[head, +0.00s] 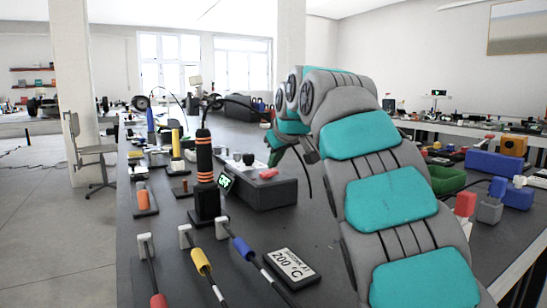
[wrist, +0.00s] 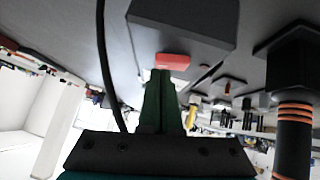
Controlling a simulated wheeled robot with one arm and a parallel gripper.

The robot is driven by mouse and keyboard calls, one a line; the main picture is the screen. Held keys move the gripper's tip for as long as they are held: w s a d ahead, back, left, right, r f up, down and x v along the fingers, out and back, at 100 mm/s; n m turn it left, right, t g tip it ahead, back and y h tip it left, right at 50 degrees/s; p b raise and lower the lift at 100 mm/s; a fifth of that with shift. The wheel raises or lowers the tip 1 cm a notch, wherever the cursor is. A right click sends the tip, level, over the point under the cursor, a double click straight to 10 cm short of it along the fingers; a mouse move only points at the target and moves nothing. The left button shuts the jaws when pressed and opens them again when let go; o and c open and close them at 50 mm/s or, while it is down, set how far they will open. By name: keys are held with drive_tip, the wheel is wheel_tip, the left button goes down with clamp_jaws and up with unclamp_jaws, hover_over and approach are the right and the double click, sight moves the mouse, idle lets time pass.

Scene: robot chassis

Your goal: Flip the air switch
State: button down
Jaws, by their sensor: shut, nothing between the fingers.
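A dark box (head: 262,191) stands on the black bench, with a small red switch (head: 268,173) on its top. I take this to be the air switch. In the wrist view, which looks upside down, the red switch (wrist: 172,61) sits on the dark box (wrist: 185,22) just past my fingertips. In the wrist view my gripper (wrist: 161,73) is shut and empty. Its tips overlap the switch's near edge; whether they touch it I cannot tell.
A black cylinder with orange rings (head: 205,165) stands left of the box, beside a small green-lit display (head: 225,182). A black knob (head: 248,158) is on the box. Cables with coloured handles (head: 201,262) and a "200 °C" sign (head: 290,268) lie in front. A black cable (wrist: 103,65) hangs near my gripper.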

drive_tip(key=shift+f, duration=0.1)
idle(0.3)
drive_tip(key=shift+w+d+f+m+g+y, duration=0.2)
drive_tip(key=shift+f+m+g+y, duration=0.1)
drive_tip(key=shift+g+y, duration=0.15)
drive_tip(key=shift+s, duration=0.1)
drive_tip(key=shift+s+a, duration=0.45)
drive_tip(key=shift+a, duration=0.25)
drive_tip(key=r+p, duration=0.2)
drive_tip(key=r, duration=0.2)
drive_tip(key=shift+s+a+r+p, duration=0.15)
drive_tip(key=shift+s+a+p, duration=0.1)
drive_tip(key=shift+p, duration=0.15)
drive_tip(key=v, duration=0.9)
drive_tip(key=shift+s+r, duration=0.15)
drive_tip(key=shift+s, duration=0.35)
